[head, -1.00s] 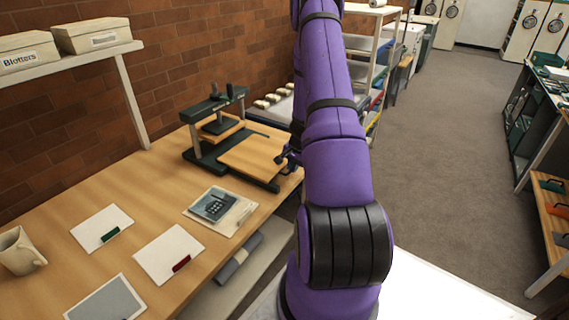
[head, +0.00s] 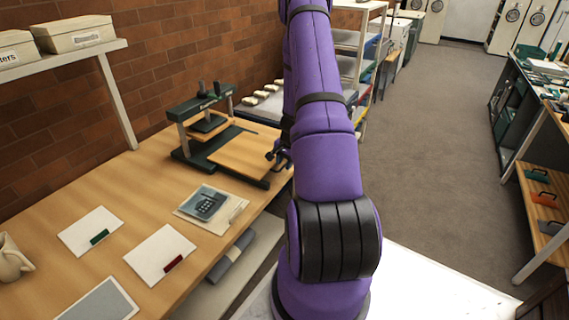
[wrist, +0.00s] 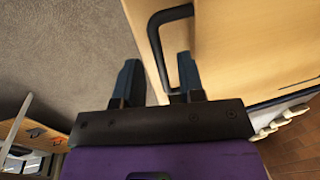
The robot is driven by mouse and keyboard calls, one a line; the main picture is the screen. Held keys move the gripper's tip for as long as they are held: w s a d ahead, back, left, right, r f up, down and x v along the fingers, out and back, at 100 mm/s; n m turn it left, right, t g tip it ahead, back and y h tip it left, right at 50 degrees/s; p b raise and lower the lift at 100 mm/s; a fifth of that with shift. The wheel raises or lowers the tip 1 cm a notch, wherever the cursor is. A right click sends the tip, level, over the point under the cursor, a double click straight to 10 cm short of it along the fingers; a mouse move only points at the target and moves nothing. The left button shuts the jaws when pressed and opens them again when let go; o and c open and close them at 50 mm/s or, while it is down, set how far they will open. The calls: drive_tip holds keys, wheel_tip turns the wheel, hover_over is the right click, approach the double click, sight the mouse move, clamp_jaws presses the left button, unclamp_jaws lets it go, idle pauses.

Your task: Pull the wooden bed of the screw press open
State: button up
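The screw press (head: 187,152) stands at the back end of the wooden table, with a dark green frame and black knobs on top. Its wooden bed (head: 240,152) sticks out in front of the frame on dark rails, toward my arm. In the wrist view the bed (wrist: 235,45) fills the upper right, with a dark bar handle (wrist: 155,50) on its edge. My gripper (wrist: 158,80) is open, with one finger on each side of the handle's bar. A gap shows between the left finger and the bar. In the head view my gripper (head: 281,155) is small and partly hidden by my arm.
A shelf with labelled boxes (head: 75,35) hangs on the brick wall. Open carpet (head: 430,130) lies to the right, before another workbench (head: 515,110).

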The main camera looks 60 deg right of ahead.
wheel_tip(320, 180, up, 10)
drive_tip(key=s, duration=0.2)
drive_tip(key=shift+r, duration=0.15)
idle(0.6)
